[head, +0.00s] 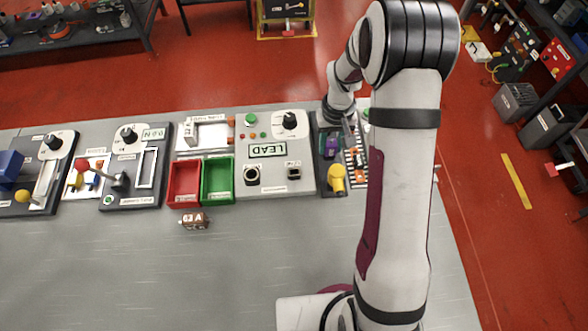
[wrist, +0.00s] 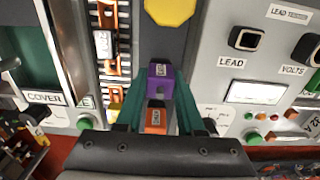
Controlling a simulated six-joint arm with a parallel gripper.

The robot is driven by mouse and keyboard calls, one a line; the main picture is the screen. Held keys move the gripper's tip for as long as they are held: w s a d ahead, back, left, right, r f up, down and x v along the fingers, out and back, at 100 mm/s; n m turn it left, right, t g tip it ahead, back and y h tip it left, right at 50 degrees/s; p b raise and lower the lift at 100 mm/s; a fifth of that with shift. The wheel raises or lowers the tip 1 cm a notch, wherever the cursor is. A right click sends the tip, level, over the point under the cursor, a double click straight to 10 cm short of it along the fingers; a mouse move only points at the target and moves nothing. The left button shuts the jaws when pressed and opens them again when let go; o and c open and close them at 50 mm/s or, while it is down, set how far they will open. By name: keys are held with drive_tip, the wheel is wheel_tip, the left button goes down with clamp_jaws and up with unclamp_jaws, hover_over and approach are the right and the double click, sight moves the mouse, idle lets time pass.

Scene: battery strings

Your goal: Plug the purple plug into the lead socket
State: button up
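The purple plug (wrist: 160,78) has a pale label on top and stands in a dark holder; in the head view it (head: 330,146) is right of the LEAD panel. My gripper (wrist: 161,84) has two green fingers, one on each side of the purple plug. The fingers look open; contact with the plug cannot be made out. An orange block (wrist: 156,118) with a label shows nearer the palm. The LEAD panel (head: 224,124) has a round black socket (head: 251,176) and a squarish one (head: 294,173). In the head view my arm hides part of the holder's surroundings.
A yellow plug (head: 337,178) stands at the holder's near end. A striped strip with orange pieces (wrist: 108,45) runs beside the holder. Red (head: 184,181) and green (head: 217,180) bins adjoin the LEAD panel.

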clamp_jaws()
drive_tip(key=shift+r, duration=0.15)
drive_tip(key=shift+r, duration=1.35)
drive_tip(key=shift+r, duration=2.55)
drive_tip(key=s+a+r, duration=0.2)
drive_tip(key=s+a, duration=0.3)
drive_tip(key=a, duration=0.4)
drive_tip(key=shift+s+a, duration=0.25)
